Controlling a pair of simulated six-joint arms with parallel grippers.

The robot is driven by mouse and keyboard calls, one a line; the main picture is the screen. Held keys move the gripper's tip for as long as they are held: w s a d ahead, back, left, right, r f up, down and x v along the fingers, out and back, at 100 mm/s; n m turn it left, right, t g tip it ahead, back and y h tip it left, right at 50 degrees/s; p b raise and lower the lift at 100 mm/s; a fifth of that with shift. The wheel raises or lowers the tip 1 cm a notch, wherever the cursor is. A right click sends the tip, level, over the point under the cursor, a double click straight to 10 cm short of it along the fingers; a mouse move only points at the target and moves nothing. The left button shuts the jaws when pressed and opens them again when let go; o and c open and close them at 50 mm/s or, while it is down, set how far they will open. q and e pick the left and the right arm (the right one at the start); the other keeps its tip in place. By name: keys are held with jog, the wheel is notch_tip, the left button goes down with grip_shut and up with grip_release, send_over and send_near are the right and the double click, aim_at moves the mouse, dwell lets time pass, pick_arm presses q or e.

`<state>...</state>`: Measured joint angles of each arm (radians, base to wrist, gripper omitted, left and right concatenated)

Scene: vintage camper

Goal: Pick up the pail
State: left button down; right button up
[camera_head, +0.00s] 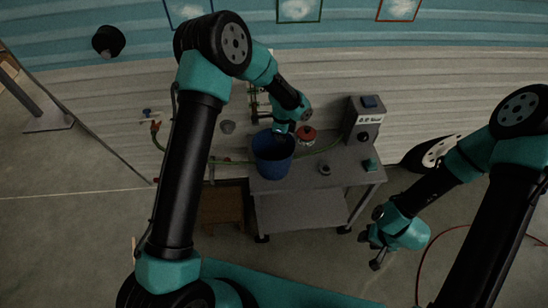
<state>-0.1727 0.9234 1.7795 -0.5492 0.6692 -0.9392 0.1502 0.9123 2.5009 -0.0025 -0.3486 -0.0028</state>
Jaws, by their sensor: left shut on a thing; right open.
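The pail (271,160) is a blue, open-topped bucket at the left end of a grey table. It looks upright; I cannot tell whether it touches the tabletop. My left gripper (282,130) is at the pail's far rim, coming down from above, and is shut on the pail. The fingertips are small and partly hidden against the rim. My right gripper (376,251) is open and empty, low to the right of the table, well away from the pail.
The grey table (310,178) also carries a red round item (307,134) close to the pail, a grey box-shaped machine (363,121), and a small dark round part (324,169). A brown wooden stool (222,205) stands left of the table. A red hose lies on the floor at right.

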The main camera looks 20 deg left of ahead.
pick_arm(q)
jog(key=shift+r, duration=0.45)
notch_tip(320, 180, up, 3)
jog(key=s+d, duration=0.2)
jog(key=s, duration=0.5)
jog(key=s+d+r, duration=0.1)
jog(key=s, duration=0.7)
jog(key=shift+s+d, duration=0.3)
jog(key=shift+d, duration=0.05)
